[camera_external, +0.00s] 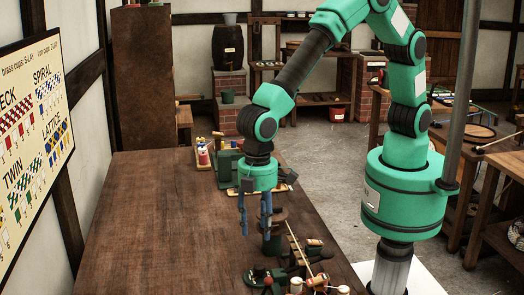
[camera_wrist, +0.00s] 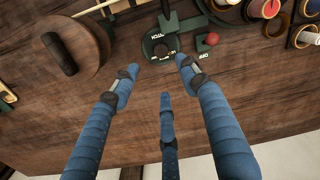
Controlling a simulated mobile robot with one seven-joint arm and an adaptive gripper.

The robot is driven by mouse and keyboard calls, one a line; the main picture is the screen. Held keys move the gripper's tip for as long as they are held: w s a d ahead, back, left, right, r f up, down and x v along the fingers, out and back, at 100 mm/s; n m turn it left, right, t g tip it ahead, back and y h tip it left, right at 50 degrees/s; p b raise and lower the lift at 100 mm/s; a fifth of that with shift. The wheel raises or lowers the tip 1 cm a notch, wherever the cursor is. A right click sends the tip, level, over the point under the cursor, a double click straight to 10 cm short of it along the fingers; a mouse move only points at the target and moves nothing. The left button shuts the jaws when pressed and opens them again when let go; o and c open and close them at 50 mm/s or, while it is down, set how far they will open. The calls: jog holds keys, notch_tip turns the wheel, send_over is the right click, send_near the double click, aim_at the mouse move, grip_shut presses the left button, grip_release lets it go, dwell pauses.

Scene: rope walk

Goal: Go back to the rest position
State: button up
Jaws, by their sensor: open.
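My gripper (camera_external: 255,230) hangs over the right part of the wooden table, pointing down below the bent green arm. In the wrist view my gripper (camera_wrist: 158,76) shows three blue fingers, spread apart with nothing between them. Beyond the fingertips lies a dark green fixture (camera_wrist: 160,45) with a round part and lettering. A red ball knob (camera_wrist: 211,39) stands to its right. How high the fingertips are above the table is hard to tell.
The wooden table (camera_external: 150,220) is bare on its left. Spools (camera_external: 315,282) crowd its near right end; a green device (camera_external: 226,166) stands behind my gripper. A round wooden piece (camera_wrist: 62,50) lies upper left in the wrist view. A pattern board (camera_external: 35,130) hangs on the left wall.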

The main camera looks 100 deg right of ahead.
jog(key=s+d+r+m+t, duration=0.1)
jog(key=s+d+r, duration=0.4)
jog(key=d+r, duration=0.6)
jog(key=s+d+r+m+t, duration=0.2)
jog(key=s+d+r, duration=0.55)
jog(key=r, duration=0.65)
jog(key=s+d+r+m+t, duration=0.1)
jog(key=s+d+r, duration=0.1)
jog(key=s+d, duration=0.5)
jog(key=s+d+r+m+t, duration=0.1)
jog(key=s+d+r, duration=0.2)
jog(key=s+d, duration=0.4)
jog(key=s, duration=0.6)
jog(key=shift+s+d+r+t, duration=0.15)
jog(key=shift+d+r+t, duration=0.05)
jog(key=shift+d+t, duration=0.1)
